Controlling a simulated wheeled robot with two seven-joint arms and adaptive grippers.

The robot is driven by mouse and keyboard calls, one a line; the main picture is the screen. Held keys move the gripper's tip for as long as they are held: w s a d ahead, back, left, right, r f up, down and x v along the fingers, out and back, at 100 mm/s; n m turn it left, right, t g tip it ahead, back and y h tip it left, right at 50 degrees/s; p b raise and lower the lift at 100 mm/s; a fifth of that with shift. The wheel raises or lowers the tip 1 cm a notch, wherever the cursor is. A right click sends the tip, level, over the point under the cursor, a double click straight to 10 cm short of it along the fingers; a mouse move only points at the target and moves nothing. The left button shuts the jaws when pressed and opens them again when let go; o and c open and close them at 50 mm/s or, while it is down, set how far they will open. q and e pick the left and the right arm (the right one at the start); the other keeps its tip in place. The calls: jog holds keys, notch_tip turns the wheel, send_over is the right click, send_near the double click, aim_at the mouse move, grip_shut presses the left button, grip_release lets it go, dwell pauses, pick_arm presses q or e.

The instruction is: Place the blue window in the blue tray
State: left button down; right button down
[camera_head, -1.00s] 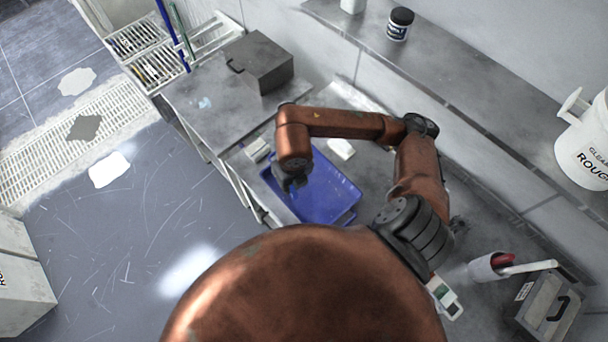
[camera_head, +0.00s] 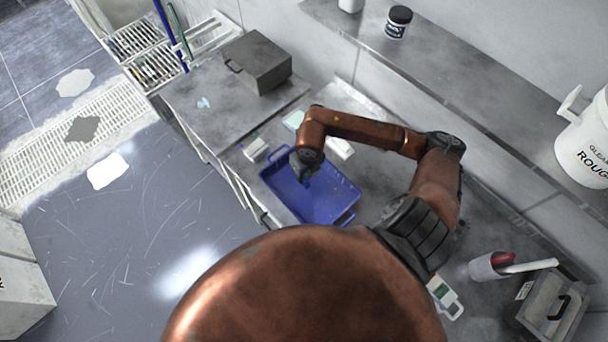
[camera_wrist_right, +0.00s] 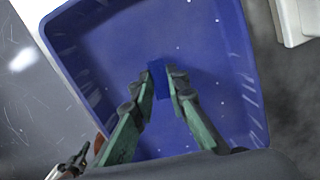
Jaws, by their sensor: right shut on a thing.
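The blue tray (camera_head: 338,200) sits on the grey bench, and its inside fills most of the right wrist view (camera_wrist_right: 215,40). My right gripper (camera_head: 303,180) is over the tray, its fingers pointing down into it. In the right wrist view the green fingers (camera_wrist_right: 160,84) are shut on the blue window (camera_wrist_right: 157,72), a small dark blue piece between the tips. I cannot tell whether the window touches the tray floor. In the head view the window is too small and too like the tray in colour to make out.
A white block (camera_head: 341,148) and a pale green piece (camera_head: 293,120) lie behind the tray. A small grey-white item (camera_head: 256,150) stands at its left corner. A dark metal box (camera_head: 258,62) is further back. A white holder (camera_head: 490,266) and a grey case (camera_head: 548,305) stand at right.

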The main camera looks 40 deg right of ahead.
aim_at(305, 179)
jog(key=c, duration=2.3)
grip_release()
jog(key=shift+f, duration=0.15)
jog(key=shift+c, duration=0.2)
jog(key=o, duration=0.4)
jog(key=shift+o, duration=0.2)
jog(key=r, duration=0.6)
jog(key=shift+s+r, duration=0.4)
jog(key=shift+r, duration=0.5)
jog(key=shift+a, duration=0.15)
